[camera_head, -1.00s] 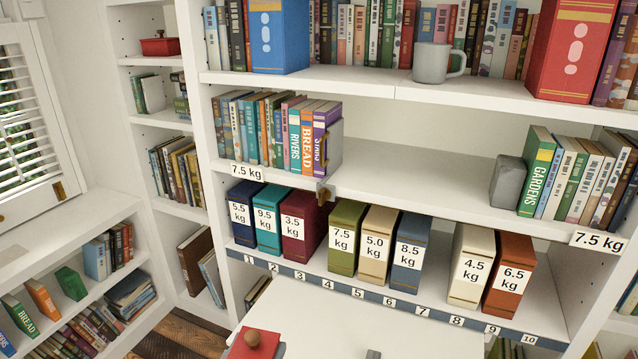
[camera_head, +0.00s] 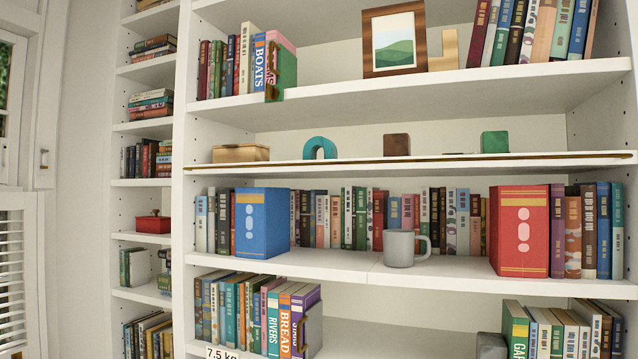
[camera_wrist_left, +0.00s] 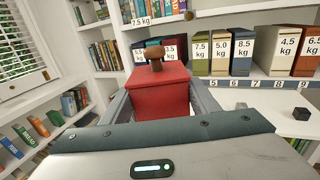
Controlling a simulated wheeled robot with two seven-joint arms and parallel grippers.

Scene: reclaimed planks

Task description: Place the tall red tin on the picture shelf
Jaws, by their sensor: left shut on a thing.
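My left gripper (camera_wrist_left: 160,92) is shut on the tall red tin (camera_wrist_left: 160,100), seen in the left wrist view. The tin has a red lid with a brown knob, and its lower part is hidden by the gripper body. The picture shelf (camera_head: 420,90) is high in the head view. It carries a brown-framed picture (camera_head: 394,41) of green hills, books at both ends and an L-shaped tan piece (camera_head: 443,52) beside the frame. Neither gripper shows in the head view now.
Between the bookend by the BOATS book (camera_head: 260,62) and the frame is a bare stretch of shelf. Below runs a thin ledge (camera_head: 350,161) with a gold box (camera_head: 240,153), teal arch (camera_head: 320,148) and two blocks. A grey mug (camera_head: 400,248) stands lower.

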